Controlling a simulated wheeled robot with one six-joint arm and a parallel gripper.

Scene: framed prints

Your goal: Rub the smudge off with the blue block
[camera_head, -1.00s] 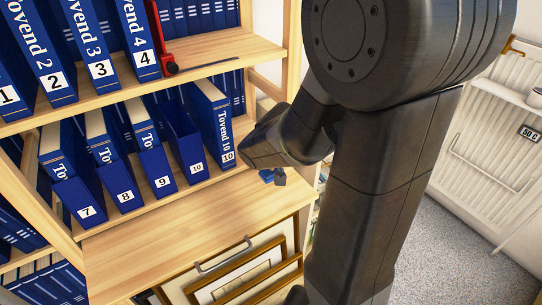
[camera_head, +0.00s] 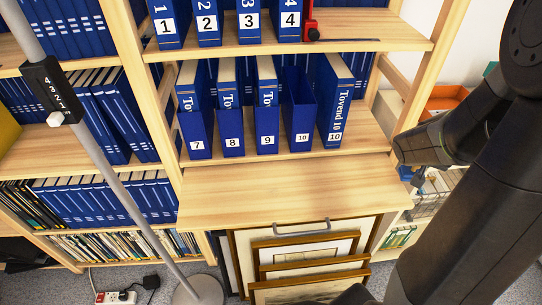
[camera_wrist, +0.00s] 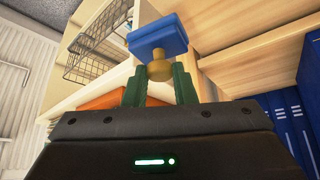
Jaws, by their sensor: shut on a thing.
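The blue block (camera_wrist: 157,38) has a tan knob (camera_wrist: 159,70) below it in the wrist view. My gripper (camera_wrist: 158,82) is shut on this knob between its two green fingers, and the block sits beyond the fingertips. In the head view a small blue bit (camera_head: 418,179) shows under the dark end of my arm, to the right of the bare wooden ledge. Framed prints (camera_head: 310,265) stand in a stack under this ledge, their lower parts cut off by the picture edge. I cannot make out a smudge in either view.
Blue numbered binders (camera_head: 232,130) stand on the shelf above the bare ledge (camera_head: 290,190). A grey pole (camera_head: 130,205) with a numbered dark slider (camera_head: 50,90) rises at left. A wire basket (camera_wrist: 95,45) and an orange box (camera_head: 443,100) are near my arm. A power strip (camera_head: 115,297) lies on the floor.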

